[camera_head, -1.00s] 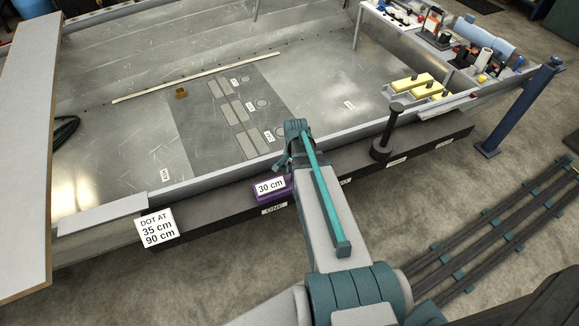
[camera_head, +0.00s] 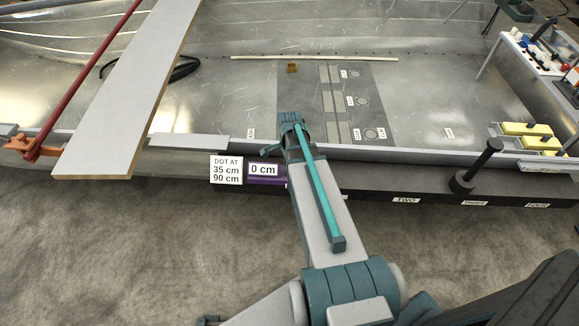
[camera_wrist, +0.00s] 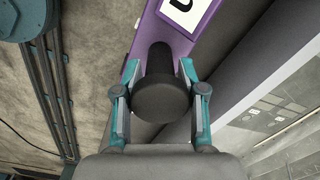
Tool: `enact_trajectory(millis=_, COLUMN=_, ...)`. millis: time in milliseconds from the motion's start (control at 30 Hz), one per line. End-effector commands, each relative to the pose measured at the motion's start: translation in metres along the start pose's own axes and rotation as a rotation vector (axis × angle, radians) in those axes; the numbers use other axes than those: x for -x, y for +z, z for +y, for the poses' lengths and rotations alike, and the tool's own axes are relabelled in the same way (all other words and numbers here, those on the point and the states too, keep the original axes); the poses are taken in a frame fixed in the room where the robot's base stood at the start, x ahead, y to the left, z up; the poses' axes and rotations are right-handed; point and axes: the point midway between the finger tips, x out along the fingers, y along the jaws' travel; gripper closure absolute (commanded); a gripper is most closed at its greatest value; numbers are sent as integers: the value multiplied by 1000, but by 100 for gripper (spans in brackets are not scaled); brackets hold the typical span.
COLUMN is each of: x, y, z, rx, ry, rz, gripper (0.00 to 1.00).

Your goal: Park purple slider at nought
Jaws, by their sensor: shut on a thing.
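The purple slider (camera_head: 267,181) sits on the dark rail along the hull's near edge, and its label reads "0 cm". It is beside the white sign (camera_head: 226,170) that says "DOT AT 35 cm 90 cm". In the wrist view the slider's purple body (camera_wrist: 191,45) carries a dark round knob (camera_wrist: 160,98). My gripper (camera_wrist: 160,92) is shut on this knob, one finger on each side. In the head view my gripper (camera_head: 290,125) is at the slider's right end, and my arm hides that end.
A dark upright post on a round base (camera_head: 463,182) stands on the rail to the right. Labels such as "TWO" (camera_head: 406,200) mark the rail's front. A long pale board (camera_head: 130,90) lies across the hull at the left. Yellow blocks (camera_head: 525,129) lie at the far right.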

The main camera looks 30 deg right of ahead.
Motion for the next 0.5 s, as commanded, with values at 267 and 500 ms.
enact_trajectory(millis=267, x=0, y=1, z=-2, rx=-16, ry=1, rz=-5, gripper=100)
enact_trajectory(millis=500, x=0, y=1, z=-3, rx=-15, ry=-1, rz=-6, gripper=58)
